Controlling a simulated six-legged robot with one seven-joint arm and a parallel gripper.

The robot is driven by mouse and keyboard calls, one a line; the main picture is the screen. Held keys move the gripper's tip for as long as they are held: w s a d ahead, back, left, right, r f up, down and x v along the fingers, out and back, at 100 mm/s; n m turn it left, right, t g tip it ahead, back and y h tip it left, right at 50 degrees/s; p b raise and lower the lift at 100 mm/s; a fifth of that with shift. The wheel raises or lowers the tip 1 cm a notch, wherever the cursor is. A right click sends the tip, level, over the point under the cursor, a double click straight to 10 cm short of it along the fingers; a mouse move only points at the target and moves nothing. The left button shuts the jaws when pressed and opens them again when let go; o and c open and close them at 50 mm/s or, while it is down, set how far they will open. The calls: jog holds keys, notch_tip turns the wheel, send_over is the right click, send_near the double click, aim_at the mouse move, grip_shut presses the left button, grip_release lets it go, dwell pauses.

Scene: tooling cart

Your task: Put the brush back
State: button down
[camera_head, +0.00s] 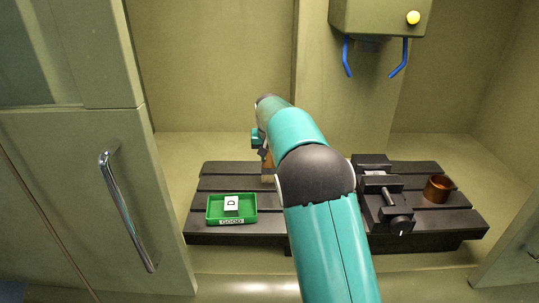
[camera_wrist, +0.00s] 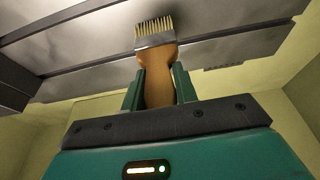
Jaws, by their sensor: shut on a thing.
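The brush is held in my gripper (camera_wrist: 158,90). In the wrist view the brush (camera_wrist: 157,68) has an orange-brown handle between the two green fingers, a grey metal band and pale yellow bristles at its far end. The bristles point towards the dark slotted table. In the head view my gripper (camera_head: 262,142) is over the back middle of the table, and my arm hides most of it. I cannot tell whether the bristles touch the table.
A dark vise (camera_head: 385,205) and a copper-brown cup (camera_head: 437,189) stand at right. A machine head (camera_head: 380,18) with blue nozzles hangs above. A door with a handle (camera_head: 127,211) is at left.

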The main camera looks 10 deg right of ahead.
jog(key=c, duration=1.1)
grip_release()
jog(key=shift+f, duration=0.1)
jog(key=v, duration=1.2)
jog(key=shift+r, duration=0.2)
